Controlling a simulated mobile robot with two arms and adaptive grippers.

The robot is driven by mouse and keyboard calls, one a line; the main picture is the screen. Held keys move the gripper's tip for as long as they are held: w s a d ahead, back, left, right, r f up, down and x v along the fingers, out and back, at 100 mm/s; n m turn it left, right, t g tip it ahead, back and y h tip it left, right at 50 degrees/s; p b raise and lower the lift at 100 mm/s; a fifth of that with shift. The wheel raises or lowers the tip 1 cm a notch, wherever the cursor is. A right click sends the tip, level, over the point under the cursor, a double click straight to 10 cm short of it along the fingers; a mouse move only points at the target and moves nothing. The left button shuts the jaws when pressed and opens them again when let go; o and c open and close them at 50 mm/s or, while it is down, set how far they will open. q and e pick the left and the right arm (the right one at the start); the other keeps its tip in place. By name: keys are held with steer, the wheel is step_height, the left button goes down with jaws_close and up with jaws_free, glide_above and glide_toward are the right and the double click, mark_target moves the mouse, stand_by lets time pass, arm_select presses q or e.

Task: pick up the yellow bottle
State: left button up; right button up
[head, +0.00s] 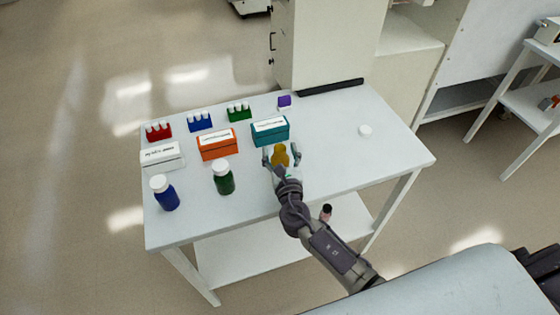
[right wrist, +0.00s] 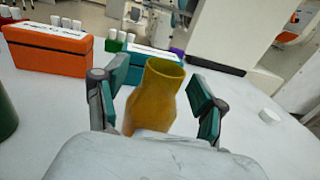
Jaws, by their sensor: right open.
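The yellow bottle (head: 280,155) stands upright on the white table, with no cap on its open mouth. My right gripper (head: 282,158) is open at the bottle, one finger on either side of it. In the right wrist view the bottle (right wrist: 153,95) stands between the two teal finger pads of the gripper (right wrist: 158,92), with a visible gap at the right pad. The left pad is close to it; I cannot tell if it touches. The bottle's lower part is hidden by the gripper's body. My left gripper is not in view.
Green (head: 223,178) and blue (head: 164,193) bottles with white caps stand to the left. Behind are white, orange (head: 217,145) and teal (head: 270,131) boxes and small vial racks. A white cap (head: 365,130) lies on the clear right part of the table (head: 390,155).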

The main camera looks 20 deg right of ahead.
steer(key=shift+s, duration=0.1)
steer(key=c, duration=1.3)
steer(key=shift+r, duration=0.1)
